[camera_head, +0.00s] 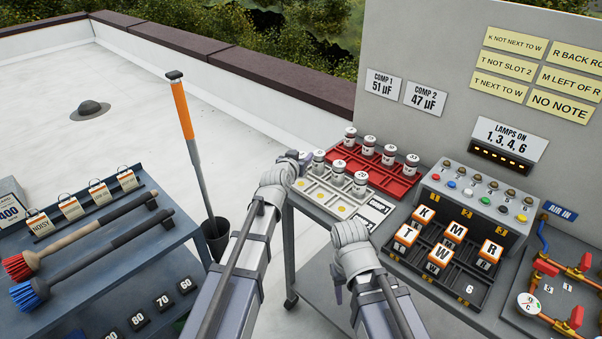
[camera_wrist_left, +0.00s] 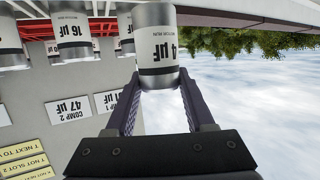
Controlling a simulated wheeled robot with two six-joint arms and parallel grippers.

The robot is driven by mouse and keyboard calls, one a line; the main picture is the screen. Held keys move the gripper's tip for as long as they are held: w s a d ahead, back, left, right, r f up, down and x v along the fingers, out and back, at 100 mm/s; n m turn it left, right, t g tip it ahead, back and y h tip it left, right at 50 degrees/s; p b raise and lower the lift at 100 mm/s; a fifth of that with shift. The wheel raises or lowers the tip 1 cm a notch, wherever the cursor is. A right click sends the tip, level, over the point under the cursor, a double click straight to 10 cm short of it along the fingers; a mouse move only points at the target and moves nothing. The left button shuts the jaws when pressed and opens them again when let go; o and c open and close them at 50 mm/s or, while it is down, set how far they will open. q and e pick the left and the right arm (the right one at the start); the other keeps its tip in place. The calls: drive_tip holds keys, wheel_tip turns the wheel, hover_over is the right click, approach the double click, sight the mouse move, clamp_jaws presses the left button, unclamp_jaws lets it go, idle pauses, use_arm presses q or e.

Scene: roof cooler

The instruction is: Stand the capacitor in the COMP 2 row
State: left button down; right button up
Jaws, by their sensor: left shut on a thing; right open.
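My left gripper (camera_head: 303,158) is at the back left corner of the white rack (camera_head: 322,197). In the left wrist view it is shut on a silver capacitor (camera_wrist_left: 157,50), whose white µF label shows upside down and partly turned away, so its full value is unclear. Other silver capacitors (camera_head: 360,183) stand in the white rack. The red rack (camera_head: 385,188) behind holds several more (camera_head: 389,154). Wall signs read COMP 1 51 µF (camera_head: 383,85) and COMP 2 47 µF (camera_head: 425,98). My right gripper (camera_head: 338,291) is open, low near the bench front, mostly hidden by its wrist.
Right of the racks stand a grey lamp box (camera_head: 470,205) and a black tray (camera_head: 436,279) of lettered blocks. Red-handled valves (camera_head: 576,317) are at far right. A blue cart (camera_head: 90,235) with brushes is at left. An orange-handled tool (camera_head: 182,110) stands in a bucket between.

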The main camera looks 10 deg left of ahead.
use_arm(q)
drive_tip(key=shift+f+b, duration=1.9)
drive_tip(key=shift+b, duration=0.05)
drive_tip(key=shift+r, duration=0.1)
drive_tip(key=c, duration=0.7)
unclamp_jaws()
drive_tip(key=shift+f, duration=0.2)
drive_tip(key=o, duration=0.4)
drive_tip(key=shift+o, duration=0.2)
drive_tip(key=shift+r, duration=0.2)
